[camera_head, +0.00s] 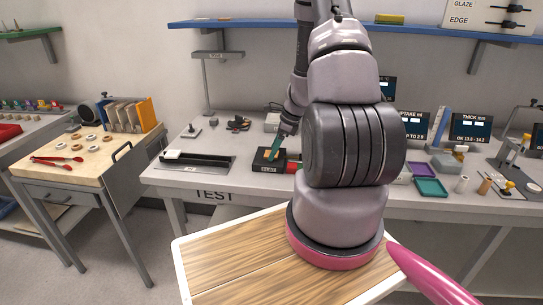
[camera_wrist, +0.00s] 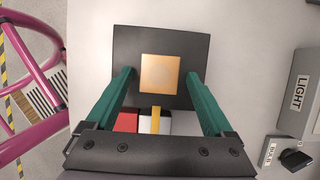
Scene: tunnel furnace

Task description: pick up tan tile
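The tan tile (camera_wrist: 160,73) is a small square with a faint round mark, lying on a black square plate (camera_wrist: 122,45) in the wrist view. My gripper (camera_wrist: 157,77) is open, with one green finger on each side of the tile and a gap between each finger and the tile. Nothing is between the fingers' inner faces that they touch.
A red block (camera_wrist: 127,122) and a white block (camera_wrist: 157,126) sit just below the plate in the wrist view. The test bench (camera_head: 225,178) has free room around the block. A teal tray (camera_head: 430,187) lies further right.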

